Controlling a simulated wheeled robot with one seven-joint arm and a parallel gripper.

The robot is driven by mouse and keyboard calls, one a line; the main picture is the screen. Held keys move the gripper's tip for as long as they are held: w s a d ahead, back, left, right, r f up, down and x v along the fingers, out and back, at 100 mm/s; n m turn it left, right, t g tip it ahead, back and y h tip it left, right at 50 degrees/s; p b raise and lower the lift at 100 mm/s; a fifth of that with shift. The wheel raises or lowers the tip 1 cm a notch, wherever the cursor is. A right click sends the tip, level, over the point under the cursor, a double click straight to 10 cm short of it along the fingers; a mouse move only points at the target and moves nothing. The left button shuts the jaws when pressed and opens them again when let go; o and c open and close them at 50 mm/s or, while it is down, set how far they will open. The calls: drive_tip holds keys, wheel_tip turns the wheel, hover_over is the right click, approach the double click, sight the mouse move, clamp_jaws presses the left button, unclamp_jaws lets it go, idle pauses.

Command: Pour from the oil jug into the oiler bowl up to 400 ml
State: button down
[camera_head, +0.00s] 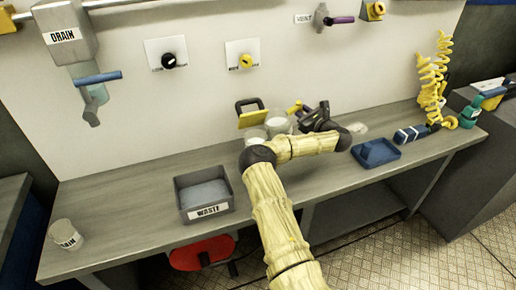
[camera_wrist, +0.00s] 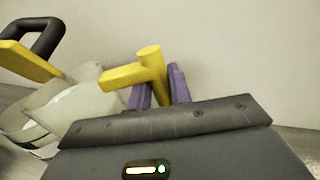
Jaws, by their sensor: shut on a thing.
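My gripper (camera_head: 308,112) is shut on the yellow handle (camera_wrist: 135,75) of a pale translucent jug, which I take to be the oil jug (camera_wrist: 88,104). The purple fingers stand on either side of the handle. In the wrist view the jug leans left toward a clear vessel, apparently the oiler bowl (camera_wrist: 22,122). In the head view the jug (camera_head: 278,123) is just right of the bowl (camera_head: 254,134), partly behind my arm. A yellow plate with a black handle (camera_head: 250,112) stands above the bowl. I cannot make out any liquid level or flow.
A blue tray (camera_head: 376,153) and a blue tool (camera_head: 412,133) lie to the right. A DRAIN spout (camera_head: 88,95) hangs over the left bench.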

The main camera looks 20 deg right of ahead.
sight(291, 110)
drive_tip(key=a+r+n+y, duration=0.1)
drive_tip(key=a+r+n, duration=0.1)
drive_tip(key=a+r, duration=0.3)
drive_tip(key=shift+w+a+r+n+b, duration=0.15)
drive_tip(key=shift+w+r+n+b, duration=0.15)
drive_tip(key=shift+n+b, duration=0.15)
idle(2.2)
drive_tip(key=f, duration=0.2)
drive_tip(key=d+f+m, duration=0.2)
drive_tip(key=f, duration=0.1)
drive_tip(key=shift+w+f+p, duration=0.25)
drive_tip(key=shift+f+p, duration=0.1)
drive_tip(key=shift+p, duration=0.05)
drive_tip(key=w+d+f+m, duration=0.1)
drive_tip(key=d+f, duration=0.2)
drive_tip(key=d, duration=0.4)
drive_tip(key=shift+w+d, duration=0.25)
drive_tip(key=shift+d, duration=0.15)
drive_tip(key=shift+m, duration=0.25)
wheel_tip(291, 110, up, 6)
drive_tip(key=shift+f+p, duration=0.1)
drive_tip(key=shift+p, duration=0.35)
